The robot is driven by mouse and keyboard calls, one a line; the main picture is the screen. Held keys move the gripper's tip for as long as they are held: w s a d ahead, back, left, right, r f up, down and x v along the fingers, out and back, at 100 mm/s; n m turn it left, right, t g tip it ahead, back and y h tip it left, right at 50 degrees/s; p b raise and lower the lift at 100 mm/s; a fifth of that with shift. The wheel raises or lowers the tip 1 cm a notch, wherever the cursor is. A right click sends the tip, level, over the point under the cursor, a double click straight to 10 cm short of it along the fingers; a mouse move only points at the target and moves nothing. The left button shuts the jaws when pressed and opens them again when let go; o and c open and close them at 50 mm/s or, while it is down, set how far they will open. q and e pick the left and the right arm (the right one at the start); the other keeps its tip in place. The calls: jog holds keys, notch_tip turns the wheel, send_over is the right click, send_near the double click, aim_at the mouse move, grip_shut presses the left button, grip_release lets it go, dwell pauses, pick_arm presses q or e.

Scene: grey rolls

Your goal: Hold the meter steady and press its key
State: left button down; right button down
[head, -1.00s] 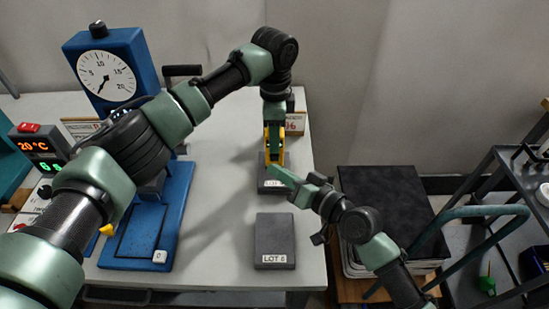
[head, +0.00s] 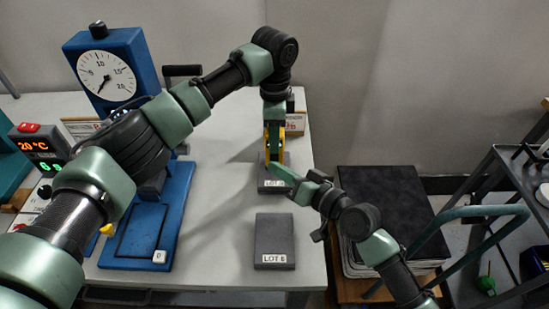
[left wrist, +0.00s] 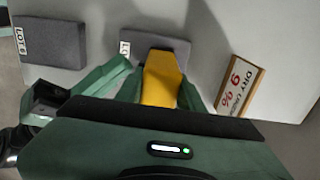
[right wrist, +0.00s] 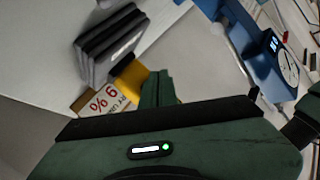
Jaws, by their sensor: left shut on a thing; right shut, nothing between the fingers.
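The yellow meter (head: 281,140) is upright above the far grey block (head: 272,186), at the right part of the table. My left gripper (head: 273,128) is shut on it from above. The left wrist view shows the meter (left wrist: 161,80) between its green fingers, over the block (left wrist: 150,42); contact with the block cannot be told. My right gripper (head: 277,172) is shut and empty, its tips close beside the meter's lower part. The right wrist view shows the meter (right wrist: 130,77) just beyond the tips. The key is hidden, and whether the tips touch it is unclear.
A second grey block (head: 274,238) with a LOT label lies nearer. A lettered sign (left wrist: 240,86) stands beside the meter. A blue dial gauge (head: 105,70) and a digital display (head: 38,150) stand at left. A dark cart (head: 510,190) is at far right.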

jog(key=shift+w, duration=0.6)
dwell(1.0)
jog(key=shift+s, duration=1)
jog(key=shift+s, duration=2.5)
pick_arm(q)
jog(key=c, duration=0.8)
grip_release()
